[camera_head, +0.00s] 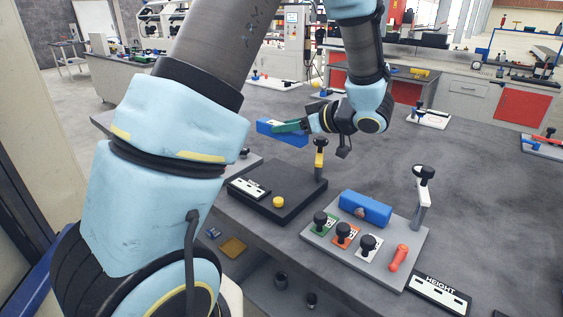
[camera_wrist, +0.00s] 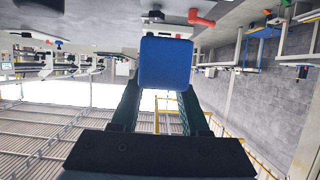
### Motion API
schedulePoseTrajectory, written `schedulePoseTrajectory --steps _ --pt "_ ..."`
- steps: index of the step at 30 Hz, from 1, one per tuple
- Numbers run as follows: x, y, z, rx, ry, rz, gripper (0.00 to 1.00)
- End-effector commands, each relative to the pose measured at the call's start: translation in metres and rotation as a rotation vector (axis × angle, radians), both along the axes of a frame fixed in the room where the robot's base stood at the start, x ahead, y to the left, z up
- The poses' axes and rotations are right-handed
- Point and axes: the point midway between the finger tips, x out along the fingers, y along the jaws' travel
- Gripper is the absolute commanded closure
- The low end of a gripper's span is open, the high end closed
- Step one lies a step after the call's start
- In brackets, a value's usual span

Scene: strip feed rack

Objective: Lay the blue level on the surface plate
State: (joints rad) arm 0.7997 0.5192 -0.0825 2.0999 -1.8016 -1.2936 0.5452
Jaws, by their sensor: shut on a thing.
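My gripper (camera_head: 296,126) is shut on a long blue block, the blue level (camera_head: 270,130), and holds it in the air. The level sticks out to the left of the fingers in the head view. In the wrist view the level (camera_wrist: 166,62) fills the space between the two dark fingers (camera_wrist: 158,100), its end face towards the camera. The surface plate (camera_head: 290,203), a dark square slab, lies on the grey bench below and apart from the level. On the plate are a white label, a yellow knob and a yellow post with a black top.
A grey board (camera_head: 325,240) right of the plate bears another blue block (camera_head: 365,208), black-knobbed pieces, a red handle (camera_head: 399,257) and a tall black-topped post (camera_head: 421,195). A HEIGHT sign (camera_head: 440,293) lies at the front.

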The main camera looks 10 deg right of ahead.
Motion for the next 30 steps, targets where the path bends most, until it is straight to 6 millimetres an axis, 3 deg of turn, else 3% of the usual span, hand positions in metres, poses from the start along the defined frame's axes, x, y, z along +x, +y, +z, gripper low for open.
schedulePoseTrajectory --steps 6,18,30 --pt "0.000 0.000 -0.037 0.005 0.003 -0.001 1.00" --pt "-0.001 0.001 -0.082 0.004 0.002 -0.001 1.00" --pt "0.000 0.000 -0.091 0.001 0.000 0.000 1.00"
